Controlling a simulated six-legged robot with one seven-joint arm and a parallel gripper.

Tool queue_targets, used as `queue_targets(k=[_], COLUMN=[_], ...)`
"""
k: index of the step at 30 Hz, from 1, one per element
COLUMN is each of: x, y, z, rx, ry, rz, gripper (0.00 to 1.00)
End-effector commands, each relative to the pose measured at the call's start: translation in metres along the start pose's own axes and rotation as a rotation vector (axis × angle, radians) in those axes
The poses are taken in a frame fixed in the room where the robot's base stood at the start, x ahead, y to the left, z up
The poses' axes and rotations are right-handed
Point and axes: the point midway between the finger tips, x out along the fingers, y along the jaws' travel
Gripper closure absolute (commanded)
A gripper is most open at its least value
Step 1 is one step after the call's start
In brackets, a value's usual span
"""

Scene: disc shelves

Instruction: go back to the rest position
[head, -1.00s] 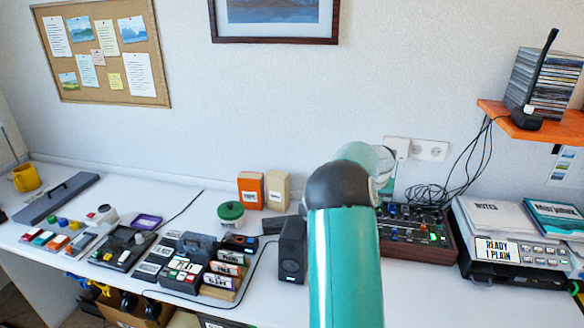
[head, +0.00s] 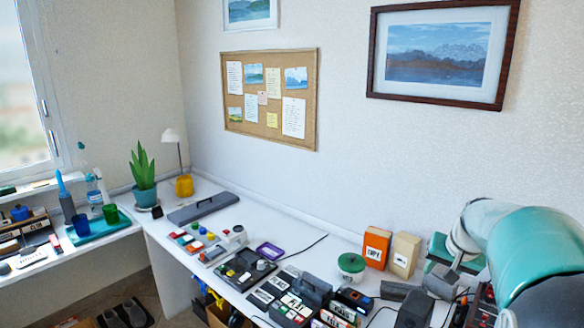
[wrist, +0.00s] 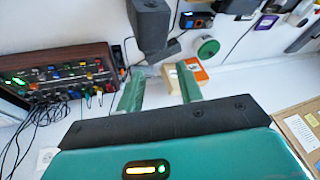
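My gripper (wrist: 160,92) shows in the wrist view with its two green fingers spread wide apart and nothing between them. Beyond the fingers are the white desk and a cream box (wrist: 172,76) beside an orange box. In the head view my teal arm is at the right edge, in front of the wall. My gripper (head: 447,272) is partly seen there, beside the cream box (head: 404,254) and above the desk, with its tips hard to make out.
The white desk (head: 330,243) holds an orange box (head: 376,246), a green-lidded jar (head: 351,266), a dark speaker (head: 415,310) and several small devices. A mixer (wrist: 68,75) with cables stands near my gripper. A plant (head: 143,172) and lamp stand in the far corner.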

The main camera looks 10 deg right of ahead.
Motion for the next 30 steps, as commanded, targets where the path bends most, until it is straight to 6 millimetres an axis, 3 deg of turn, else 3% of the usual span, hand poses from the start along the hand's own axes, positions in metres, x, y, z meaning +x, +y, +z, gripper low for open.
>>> queue_targets(k=[1, 6, 15, 24, 30], x=[-0.012, -0.042, -0.084, -0.106, -0.108], y=[-0.018, -0.064, -0.118, -0.133, -0.131], z=[0.014, 0.063, 0.161, 0.257, 0.289], rx=[-0.031, -0.126, -0.312, -0.498, -0.563], ry=[0.001, -0.007, -0.005, 0.025, 0.045], rz=[-0.019, -0.061, -0.097, -0.084, -0.065], gripper=[0.64, 0.64, 0.64, 0.64, 0.64])
